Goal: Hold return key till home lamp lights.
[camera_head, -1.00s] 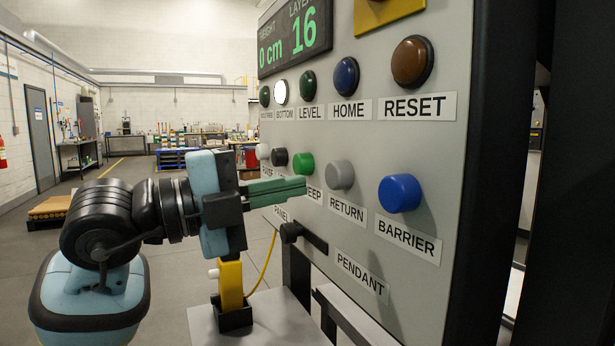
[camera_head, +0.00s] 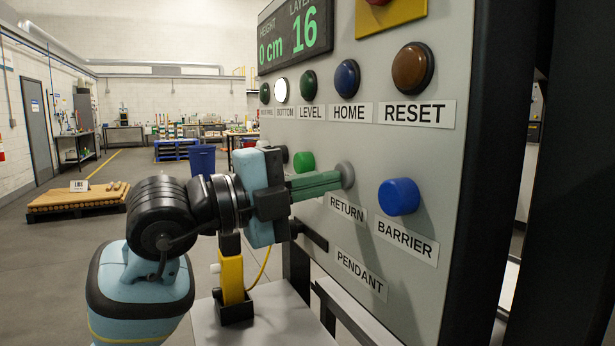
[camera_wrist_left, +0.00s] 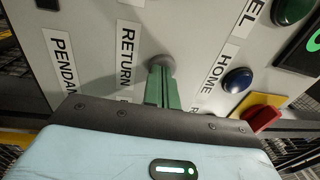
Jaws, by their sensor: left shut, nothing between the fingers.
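The grey RETURN key (camera_head: 346,174) sits on the panel above its RETURN label (camera_head: 346,208). My left gripper (camera_head: 338,179) is shut and empty, its green fingertips at the key and appearing to touch it. In the left wrist view the closed fingers (camera_wrist_left: 161,88) reach the grey key (camera_wrist_left: 162,62), partly covering it. The HOME lamp (camera_head: 347,77) is dark blue and looks unlit; it also shows dark blue in the left wrist view (camera_wrist_left: 237,80). My right gripper is not in view.
The blue BARRIER button (camera_head: 399,196) is right of the RETURN key, the green button (camera_head: 303,161) left of it. The BOTTOM lamp (camera_head: 281,91) glows white. The display (camera_head: 295,37) reads 0 cm and 16. A yellow pendant (camera_head: 231,280) stands below my gripper.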

